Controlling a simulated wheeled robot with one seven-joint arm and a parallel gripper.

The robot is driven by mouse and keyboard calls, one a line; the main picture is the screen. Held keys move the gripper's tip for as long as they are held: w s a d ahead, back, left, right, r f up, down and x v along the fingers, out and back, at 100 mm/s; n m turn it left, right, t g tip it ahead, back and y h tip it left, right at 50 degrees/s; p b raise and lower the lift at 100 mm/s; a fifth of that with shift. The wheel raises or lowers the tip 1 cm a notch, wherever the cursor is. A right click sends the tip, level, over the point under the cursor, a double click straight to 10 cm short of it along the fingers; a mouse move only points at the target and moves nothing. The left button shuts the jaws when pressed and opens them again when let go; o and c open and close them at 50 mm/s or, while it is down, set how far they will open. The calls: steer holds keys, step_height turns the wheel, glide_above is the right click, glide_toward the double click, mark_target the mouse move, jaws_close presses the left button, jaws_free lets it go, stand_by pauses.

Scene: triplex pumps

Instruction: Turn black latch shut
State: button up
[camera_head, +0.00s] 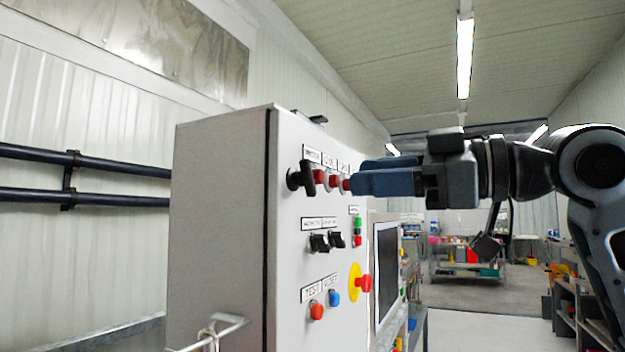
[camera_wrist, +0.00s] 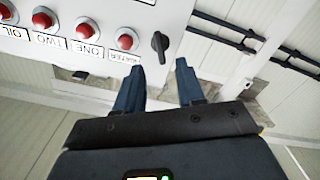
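The black latch (camera_head: 303,178) is a rotary knob at the upper left of the grey control cabinet's front panel. In the wrist view the black latch (camera_wrist: 160,46) shows with its handle along the picture's vertical, tilted slightly. My gripper (camera_head: 352,182) is in front of the panel, to the right of the latch in the head view. In the wrist view my gripper (camera_wrist: 160,72) has its two blue fingers spread with a gap between them. The latch lies just beyond the fingertips, roughly in line with the gap, and appears untouched. Nothing is between the fingers.
Red indicator lamps (camera_wrist: 86,30) sit in a row beside the latch. Lower on the panel are two black switches (camera_head: 319,242), a red emergency button (camera_head: 362,283) on yellow, and red (camera_head: 316,311) and blue buttons. A screen (camera_head: 387,272) stands behind. The floor at right is open.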

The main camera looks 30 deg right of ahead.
mark_target(313, 180)
steer(key=p+x, duration=0.1)
steer(key=x, duration=0.6)
steer(key=shift+p, duration=0.35)
jaws_close()
